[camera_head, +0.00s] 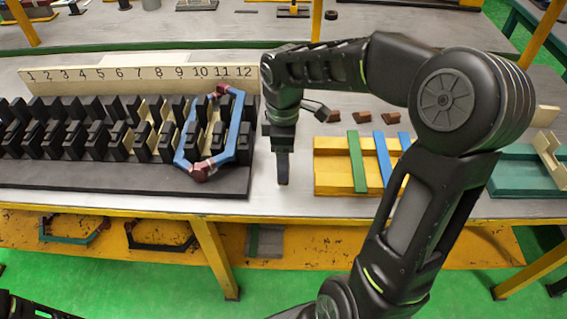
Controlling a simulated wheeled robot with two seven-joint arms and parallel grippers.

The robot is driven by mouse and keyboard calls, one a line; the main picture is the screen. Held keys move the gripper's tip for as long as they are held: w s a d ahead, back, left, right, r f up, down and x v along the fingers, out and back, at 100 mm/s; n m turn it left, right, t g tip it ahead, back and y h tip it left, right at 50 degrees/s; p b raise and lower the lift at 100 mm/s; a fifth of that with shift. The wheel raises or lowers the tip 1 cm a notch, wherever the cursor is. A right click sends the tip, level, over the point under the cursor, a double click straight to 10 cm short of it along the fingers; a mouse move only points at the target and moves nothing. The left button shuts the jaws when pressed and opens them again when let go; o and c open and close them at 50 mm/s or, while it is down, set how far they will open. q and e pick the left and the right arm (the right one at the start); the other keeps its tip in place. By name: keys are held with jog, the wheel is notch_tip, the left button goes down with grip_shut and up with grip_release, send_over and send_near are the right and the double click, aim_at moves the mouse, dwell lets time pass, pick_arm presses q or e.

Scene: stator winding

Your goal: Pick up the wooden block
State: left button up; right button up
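I cannot tell which is the task's block. My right gripper (283,168) points straight down in front of them and to their left, between the black slotted rack and the yellow tray. Its fingers show edge-on as one dark shape, so its opening is unclear. No block shows at its tip. My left gripper is out of view; only a dark piece shows at the lower left corner.
The black rack (120,178) carries a blue hexagonal coil (243,130) at its right end, before a board numbered 1 to 12 (140,78). The yellow tray (330,178) holds green (357,160) and blue (383,160) strips. A teal tray (525,178) stands right.

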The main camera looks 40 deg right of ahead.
notch_tip(320, 180, down, 4)
jog(key=shift+r, duration=0.2)
jog(key=shift+c, duration=0.3)
grip_shut()
dwell(0.7)
